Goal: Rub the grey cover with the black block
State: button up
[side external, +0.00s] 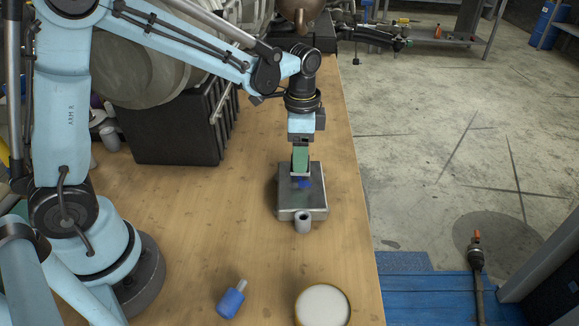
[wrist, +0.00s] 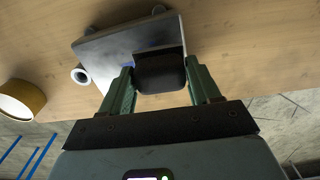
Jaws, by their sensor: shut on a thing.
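The grey cover (side external: 288,211) is a flat metal plate lying on the wooden table, with a short round tube at its near edge. It also shows in the wrist view (wrist: 108,48). My gripper (side external: 301,172) points down over the cover, its green fingers closed on the black block (wrist: 160,74). In the wrist view, the block sits between both fingers (wrist: 160,66) and overlaps the cover's face. A small blue patch shows below the fingers in the side view. I cannot tell for certain whether the block touches the cover.
A blue-handled piece with a pale tip (side external: 231,300) and a round white-topped tub (side external: 322,306) stand near the front of the wooden table (side external: 170,235). A black finned block (side external: 180,125) stands behind left. The table's right edge is close to the cover.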

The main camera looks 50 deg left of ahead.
jog(key=shift+f, duration=0.55)
jog(key=shift+d, duration=0.1)
jog(key=shift+s+d+r, duration=0.1)
jog(key=shift+s+d, duration=0.4)
jog(key=shift+s+d+f, duration=0.25)
jog(key=shift+s+d, duration=0.75)
jog(key=shift+d, duration=0.15)
jog(key=shift+r, duration=0.15)
jog(key=shift+r, duration=0.4)
jog(key=shift+s+d, duration=0.5)
jog(key=shift+d, duration=0.05)
